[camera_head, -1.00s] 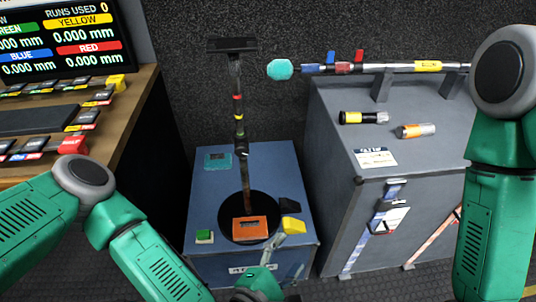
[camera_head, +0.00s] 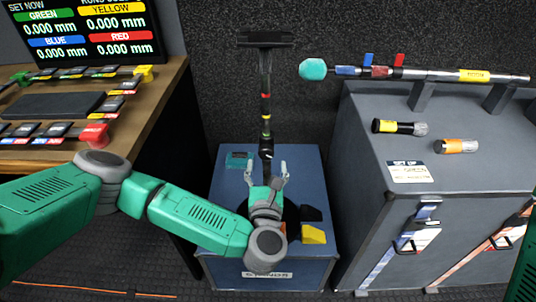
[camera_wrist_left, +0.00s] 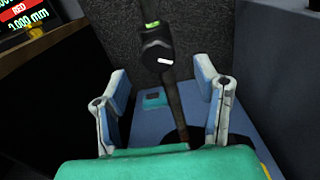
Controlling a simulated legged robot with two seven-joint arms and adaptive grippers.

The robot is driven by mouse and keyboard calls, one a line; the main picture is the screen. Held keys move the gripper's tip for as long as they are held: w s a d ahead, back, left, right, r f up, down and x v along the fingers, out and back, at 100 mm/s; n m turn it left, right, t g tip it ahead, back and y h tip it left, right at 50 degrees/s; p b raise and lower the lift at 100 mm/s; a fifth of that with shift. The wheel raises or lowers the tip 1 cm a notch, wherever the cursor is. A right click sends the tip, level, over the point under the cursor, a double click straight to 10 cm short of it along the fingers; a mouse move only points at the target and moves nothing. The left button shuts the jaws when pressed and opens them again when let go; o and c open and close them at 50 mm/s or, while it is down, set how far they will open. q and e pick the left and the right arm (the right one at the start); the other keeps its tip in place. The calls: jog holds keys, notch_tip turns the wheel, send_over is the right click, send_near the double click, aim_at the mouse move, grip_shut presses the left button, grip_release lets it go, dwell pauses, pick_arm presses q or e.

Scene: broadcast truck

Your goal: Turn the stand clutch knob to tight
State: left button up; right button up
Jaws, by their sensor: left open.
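The stand (camera_head: 266,82) is a dark upright pole with coloured bands and a flat black top, rising from a blue case. Its clutch knob (camera_head: 266,149) is a small dark knob partway down the pole. In the left wrist view the knob (camera_wrist_left: 156,54) is round and black with a white mark pointing right and slightly down. My left gripper (camera_head: 266,169) is open, its fingers spread either side of the pole just below the knob in the picture. In the left wrist view the open fingers (camera_wrist_left: 160,80) frame the pole, touching nothing visible. My right gripper is out of view.
The blue case (camera_head: 310,180) carries a yellow block (camera_head: 313,234) and a teal item (camera_head: 238,160). A grey cabinet (camera_head: 370,170) with a horizontal pole on top stands right. A wooden desk (camera_head: 165,90) with a monitor (camera_head: 85,30) stands left.

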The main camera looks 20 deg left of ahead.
aim_at(266, 155)
pick_arm(q)
jog(key=x, duration=0.4)
jog(key=shift+w+a, duration=0.1)
jog(key=shift+a, duration=0.25)
jog(key=shift+w+a, duration=0.1)
jog(key=shift+w, duration=0.35)
jog(key=shift+d, duration=0.2)
jog(key=c, duration=1.2)
jog(key=shift+o, duration=0.2)
jog(key=shift+a, duration=0.1)
